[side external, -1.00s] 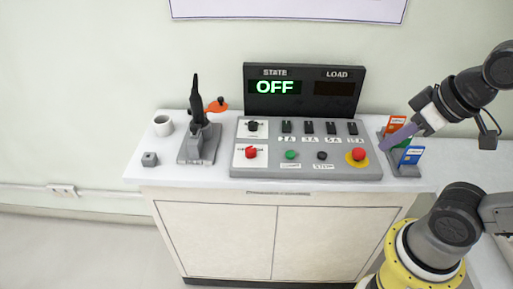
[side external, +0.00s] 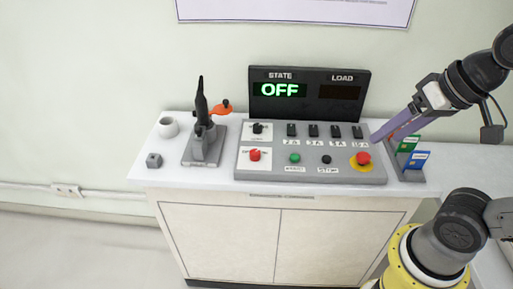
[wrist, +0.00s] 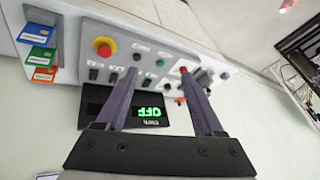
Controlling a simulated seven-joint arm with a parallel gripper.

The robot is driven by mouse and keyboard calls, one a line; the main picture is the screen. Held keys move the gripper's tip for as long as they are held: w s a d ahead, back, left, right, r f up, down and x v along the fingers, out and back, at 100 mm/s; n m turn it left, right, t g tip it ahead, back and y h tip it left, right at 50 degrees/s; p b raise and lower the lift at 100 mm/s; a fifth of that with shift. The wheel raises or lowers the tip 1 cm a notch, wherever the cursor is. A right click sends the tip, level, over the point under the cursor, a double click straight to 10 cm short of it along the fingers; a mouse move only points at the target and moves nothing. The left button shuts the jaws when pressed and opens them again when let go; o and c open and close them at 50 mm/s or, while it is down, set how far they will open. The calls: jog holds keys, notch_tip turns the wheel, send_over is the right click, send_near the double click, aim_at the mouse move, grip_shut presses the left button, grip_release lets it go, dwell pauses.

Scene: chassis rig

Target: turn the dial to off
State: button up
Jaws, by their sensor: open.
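The control panel (side external: 310,174) lies on the cabinet top, with a display (side external: 308,98) behind it reading OFF in green under STATE. Two knobs sit at its left end: a black knob (side external: 258,128) and, below it, a red knob (side external: 255,155). I cannot read their labels or tell which way they point. My gripper (side external: 373,138) is above the panel's right end, away from both knobs. In the wrist view my gripper (wrist: 158,72) has its two purple fingers apart with nothing between them; the red knob (wrist: 184,71) shows beside one fingertip.
A red emergency button (side external: 363,158) on yellow, several black switches (side external: 325,131), a green button (side external: 295,158) and a black button (side external: 326,159) are on the panel. A card rack (side external: 414,178) stands at right.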

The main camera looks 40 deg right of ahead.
jog(key=w+a+r+m+g+y, duration=0.1)
jog(key=w+a+r+m, duration=0.1)
jog(key=w+r+m, duration=0.5)
jog(key=m+g+y, duration=0.2)
jog(key=m+g, duration=0.1)
jog(key=m, duration=0.3)
send_over(255, 151)
jog(key=s+d, duration=0.4)
jog(key=s, duration=0.1)
notch_tip(255, 151, down, 6)
jog(key=w+d+f+g+y, duration=0.1)
jog(key=w+d+f+g, duration=0.1)
jog(key=w+f, duration=0.5)
jog(key=shift+m, duration=0.3)
jog(key=x, duration=0.5)
jog(key=s+x, duration=0.1)
jog(key=x, duration=0.9)
jog(key=shift+s+d+f, duration=0.15)
jog(key=shift+s+f, duration=0.2)
jog(key=shift+f, duration=0.1)
grip_shut()
